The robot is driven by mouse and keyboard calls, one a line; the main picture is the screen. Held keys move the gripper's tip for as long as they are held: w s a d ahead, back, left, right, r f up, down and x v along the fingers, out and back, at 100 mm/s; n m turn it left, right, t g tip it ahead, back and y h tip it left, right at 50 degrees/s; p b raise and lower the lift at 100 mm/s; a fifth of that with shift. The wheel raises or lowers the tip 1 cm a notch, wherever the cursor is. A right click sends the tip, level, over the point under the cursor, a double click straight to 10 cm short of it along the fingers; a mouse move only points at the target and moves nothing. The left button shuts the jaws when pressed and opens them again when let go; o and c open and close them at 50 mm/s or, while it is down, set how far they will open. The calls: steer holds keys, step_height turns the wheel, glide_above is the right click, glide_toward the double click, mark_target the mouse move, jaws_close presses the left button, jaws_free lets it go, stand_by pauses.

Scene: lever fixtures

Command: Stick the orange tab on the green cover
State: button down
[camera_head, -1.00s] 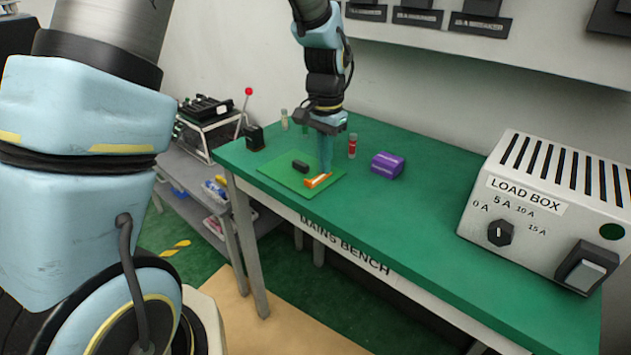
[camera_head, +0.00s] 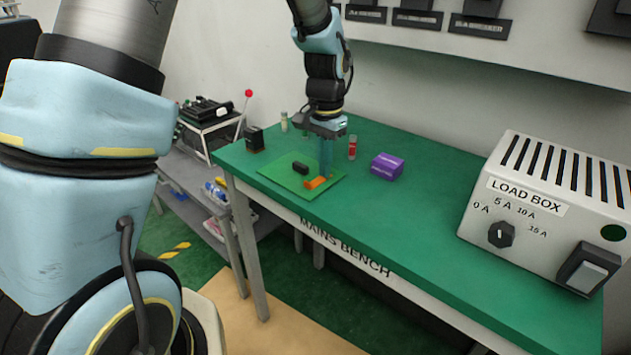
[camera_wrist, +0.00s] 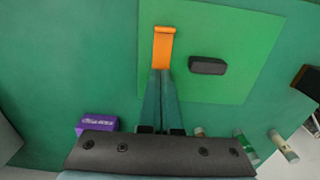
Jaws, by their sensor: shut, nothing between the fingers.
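The orange tab (camera_head: 316,184) lies flat on the light green cover (camera_head: 283,177), a thin sheet on the bench, near its right edge. In the wrist view the tab (camera_wrist: 163,50) is upright in the picture, close to the left edge of the cover (camera_wrist: 235,80). My gripper (camera_head: 325,174) points down at the tab, fingers shut and empty. In the wrist view the fingertips (camera_wrist: 161,73) are at the tab's near end. I cannot tell whether they touch it. In the head view the fingers hide part of the tab.
A black block (camera_head: 300,168) lies on the cover beside the tab. A purple box (camera_head: 387,166) and a red vial (camera_head: 352,147) stand to the right. A black box (camera_head: 254,139) and a pale vial (camera_head: 284,121) stand behind. The grey load box (camera_head: 545,210) occupies the bench's right end.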

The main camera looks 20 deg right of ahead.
steer(key=shift+r+p, duration=2.75)
steer(key=shift+r, duration=0.7)
steer(key=s+a+r+n, duration=0.1)
steer(key=a+n, duration=0.4)
steer(key=a, duration=1)
steer(key=s+a+r+n+t, duration=0.1)
steer(key=a+n, duration=0.5)
steer(key=a, duration=0.9)
steer(key=shift+s+r+t, duration=0.3)
steer(key=shift+s+r, duration=0.25)
steer(key=shift+s, duration=0.45)
